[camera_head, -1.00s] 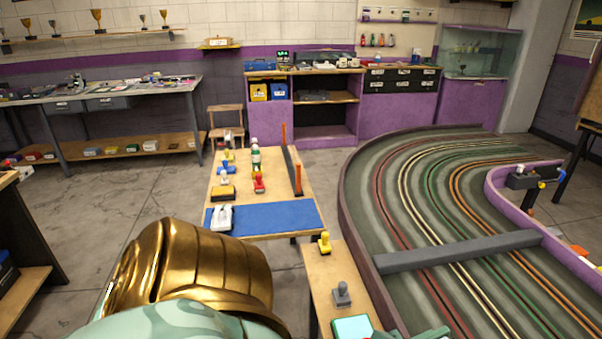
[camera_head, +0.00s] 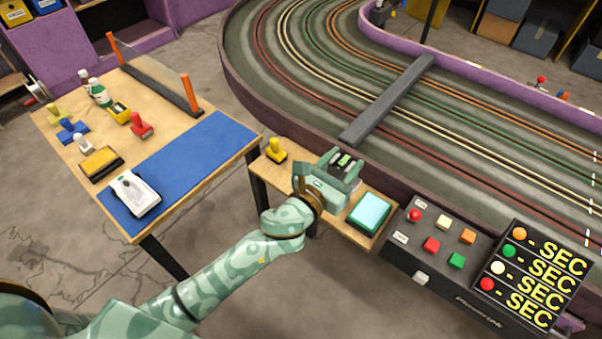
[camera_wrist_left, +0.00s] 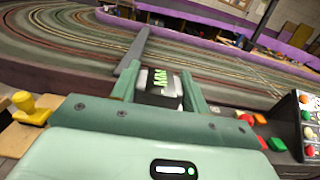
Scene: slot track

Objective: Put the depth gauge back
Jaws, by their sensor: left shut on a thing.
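My left gripper (camera_head: 342,167) is over the narrow wooden side shelf (camera_head: 378,238), its fingers pointing toward the track. It is shut on a small dark and grey thing with a lit green display (camera_head: 346,159), which looks like the depth gauge. In the left wrist view the depth gauge (camera_wrist_left: 160,84) sits between the two green fingers, its lower part hidden by the gripper. I cannot tell whether it touches anything below. A teal-topped block (camera_head: 369,213) lies on the shelf, right of the gripper. My right gripper is not in view.
A yellow knobbed piece (camera_head: 276,151) stands on the shelf, left of the gripper. The slot track's dark wall (camera_head: 300,133) runs behind it. A button console (camera_head: 435,245) stands to the right. The table with a blue mat (camera_head: 190,160) holds a white device (camera_head: 135,193) and several coloured pieces.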

